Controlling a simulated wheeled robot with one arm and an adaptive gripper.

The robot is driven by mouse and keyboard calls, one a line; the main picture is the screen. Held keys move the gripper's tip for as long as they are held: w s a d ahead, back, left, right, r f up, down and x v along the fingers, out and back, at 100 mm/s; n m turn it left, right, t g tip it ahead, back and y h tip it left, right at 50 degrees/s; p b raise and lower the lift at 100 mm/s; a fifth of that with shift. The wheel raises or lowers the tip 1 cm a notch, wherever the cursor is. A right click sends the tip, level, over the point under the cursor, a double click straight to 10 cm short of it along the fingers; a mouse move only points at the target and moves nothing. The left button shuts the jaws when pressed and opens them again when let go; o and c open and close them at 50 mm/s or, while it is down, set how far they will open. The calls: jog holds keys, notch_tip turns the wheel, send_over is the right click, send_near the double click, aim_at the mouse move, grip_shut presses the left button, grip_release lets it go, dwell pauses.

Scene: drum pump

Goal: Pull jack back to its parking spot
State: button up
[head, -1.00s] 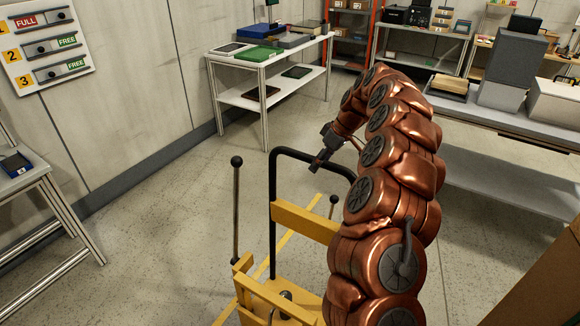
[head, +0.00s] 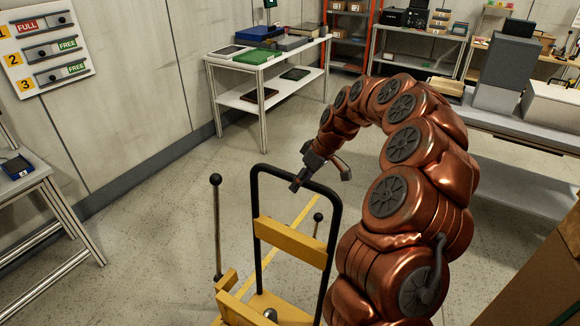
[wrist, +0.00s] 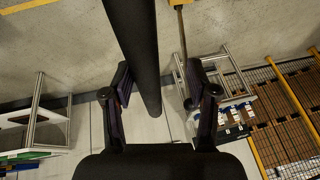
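The jack is yellow with a black looped handle (head: 262,195) and a yellow cross panel (head: 290,242); its lower part runs out of the head view. My gripper (head: 298,182) is at the top of the handle loop. In the wrist view a thick black bar (wrist: 138,45), apparently the handle, runs down between the fingers of my gripper (wrist: 157,82). The fingers stand apart, with a visible gap between the bar and the right finger. I cannot tell whether the left finger touches the bar. A yellow line (head: 300,217) marks the floor behind the handle.
A white table (head: 264,65) with trays stands by the back wall. A bench (head: 520,130) with grey boxes is at the right, a side table (head: 25,185) at the left. A brown box edge (head: 545,270) is at lower right. Floor left of the jack is clear.

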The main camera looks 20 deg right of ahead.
jog(key=s+a+b+v, duration=0.1)
jog(key=b+v, duration=0.1)
jog(key=v, duration=0.5)
jog(key=s+a+r+p, duration=0.1)
jog(key=s+a+r, duration=0.3)
jog(key=a, duration=0.3)
jog(key=shift+a+r+g, duration=0.15)
jog(key=shift+a+g, duration=0.05)
jog(key=shift+g, duration=0.2)
dwell(0.5)
